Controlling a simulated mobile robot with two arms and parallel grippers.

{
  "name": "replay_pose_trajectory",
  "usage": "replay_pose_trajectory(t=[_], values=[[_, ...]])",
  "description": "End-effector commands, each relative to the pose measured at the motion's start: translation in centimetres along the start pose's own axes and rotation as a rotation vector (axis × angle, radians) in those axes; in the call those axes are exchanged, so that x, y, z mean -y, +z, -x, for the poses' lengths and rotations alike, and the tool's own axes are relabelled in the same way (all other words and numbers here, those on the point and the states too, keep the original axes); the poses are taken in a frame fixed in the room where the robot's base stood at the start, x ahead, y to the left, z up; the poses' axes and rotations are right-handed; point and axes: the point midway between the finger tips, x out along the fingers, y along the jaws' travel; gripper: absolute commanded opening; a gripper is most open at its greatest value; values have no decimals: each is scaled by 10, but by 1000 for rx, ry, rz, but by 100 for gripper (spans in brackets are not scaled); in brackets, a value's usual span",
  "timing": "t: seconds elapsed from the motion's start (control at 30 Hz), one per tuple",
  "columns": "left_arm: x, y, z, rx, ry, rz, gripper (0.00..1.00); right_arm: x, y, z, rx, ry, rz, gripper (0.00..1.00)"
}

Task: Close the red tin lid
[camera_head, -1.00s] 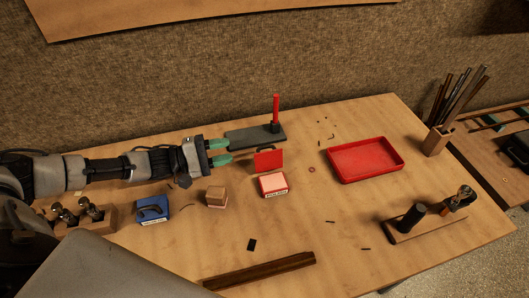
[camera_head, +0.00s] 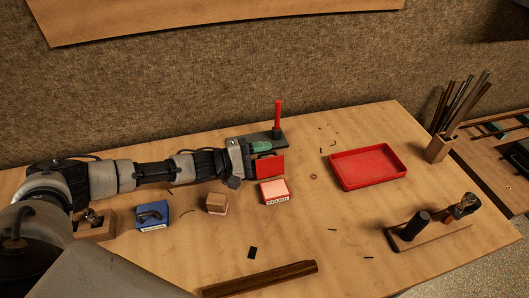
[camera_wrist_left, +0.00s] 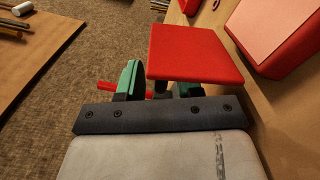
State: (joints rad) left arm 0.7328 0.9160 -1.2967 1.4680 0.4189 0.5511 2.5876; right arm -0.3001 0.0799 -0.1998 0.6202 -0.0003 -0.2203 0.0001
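The red tin (camera_head: 274,192) stands on the bench with its pale pink inside showing and a white label on its front. Its red lid (camera_head: 268,167) stands up at the tin's back edge, open. In the left wrist view the lid (camera_wrist_left: 195,52) is close in front of the fingers and partly covers one, with the tin (camera_wrist_left: 262,42) at upper right. My left gripper (camera_head: 262,147) is just behind the lid. Its green fingers (camera_wrist_left: 157,85) are apart with nothing seen between them but the background; I cannot tell whether they touch the lid. My right gripper is not in view.
A dark plate with a red upright rod (camera_head: 278,115) stands just behind my left gripper. A wooden block (camera_head: 217,203) and a blue box (camera_head: 152,216) are left of the tin. A red tray (camera_head: 368,184) is to the right.

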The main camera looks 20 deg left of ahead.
Motion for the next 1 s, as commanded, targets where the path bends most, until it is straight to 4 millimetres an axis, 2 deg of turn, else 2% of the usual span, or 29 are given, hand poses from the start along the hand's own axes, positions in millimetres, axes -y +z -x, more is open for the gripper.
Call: replay_pose_trajectory(t=[0.3, 0.53, 1.0], values=[[0, 0, -2, -1, -1, 0, 34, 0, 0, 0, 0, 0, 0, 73], [0, 0, -2, -1, -1, 0, 0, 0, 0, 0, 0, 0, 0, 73], [-1, 3, -2, -1, -1, -31, 0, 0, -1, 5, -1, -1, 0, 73]])
